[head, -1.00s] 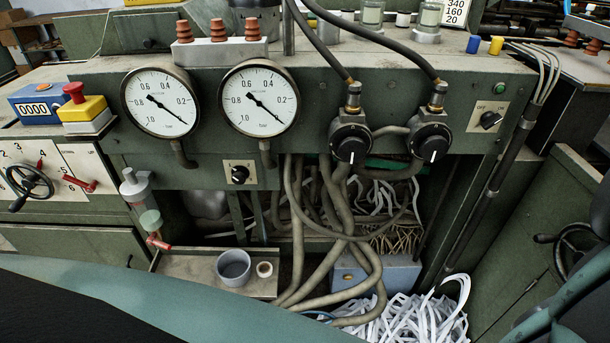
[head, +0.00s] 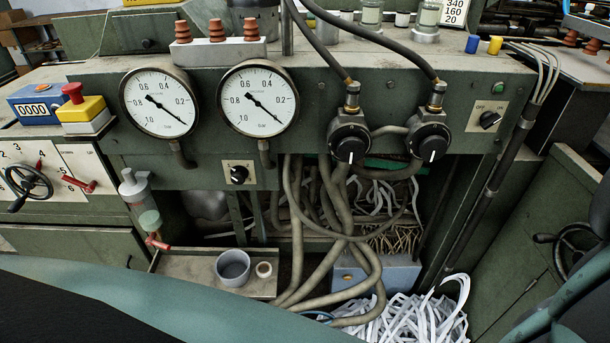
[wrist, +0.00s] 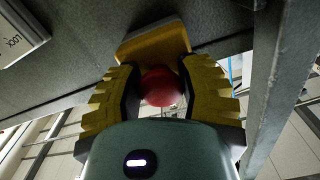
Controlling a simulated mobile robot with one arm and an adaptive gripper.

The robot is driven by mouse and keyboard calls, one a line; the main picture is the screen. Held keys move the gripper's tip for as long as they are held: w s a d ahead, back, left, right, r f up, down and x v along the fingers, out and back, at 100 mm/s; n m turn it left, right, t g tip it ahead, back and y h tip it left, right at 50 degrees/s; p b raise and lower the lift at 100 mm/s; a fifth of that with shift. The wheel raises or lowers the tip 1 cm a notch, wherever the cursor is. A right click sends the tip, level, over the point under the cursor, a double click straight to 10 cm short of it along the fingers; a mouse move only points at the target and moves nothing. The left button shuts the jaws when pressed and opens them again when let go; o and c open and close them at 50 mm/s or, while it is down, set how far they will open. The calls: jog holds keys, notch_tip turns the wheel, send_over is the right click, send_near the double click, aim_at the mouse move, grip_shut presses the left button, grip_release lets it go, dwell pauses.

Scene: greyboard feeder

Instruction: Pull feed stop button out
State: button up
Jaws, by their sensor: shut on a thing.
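In the wrist view a round red button (wrist: 162,90) stands out from a yellow housing (wrist: 153,46). My gripper (wrist: 159,74) has its yellow ribbed fingers on either side of the red button and is shut on it. The dark finger pads hide the button's sides. The head view does not show my gripper. It shows a red mushroom button (head: 73,91) on a yellow box (head: 83,109) at the left, with no gripper at it.
A grey-green beam (wrist: 275,85) runs close by on the right in the wrist view, and a plate marked LOCK (wrist: 18,38) is at the upper left. The head view shows two gauges (head: 160,102), two black knobs (head: 350,142) and hanging hoses (head: 320,230).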

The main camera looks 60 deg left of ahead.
grip_shut()
jog(key=shift+s+a, duration=0.35)
jog(key=shift+s, duration=0.1)
jog(key=o, duration=1.1)
grip_release()
jog(key=shift+c, duration=0.2)
jog(key=shift+s, duration=0.1)
jog(key=v, duration=0.7)
jog(key=shift+a, duration=0.2)
jog(key=shift+s, duration=0.15)
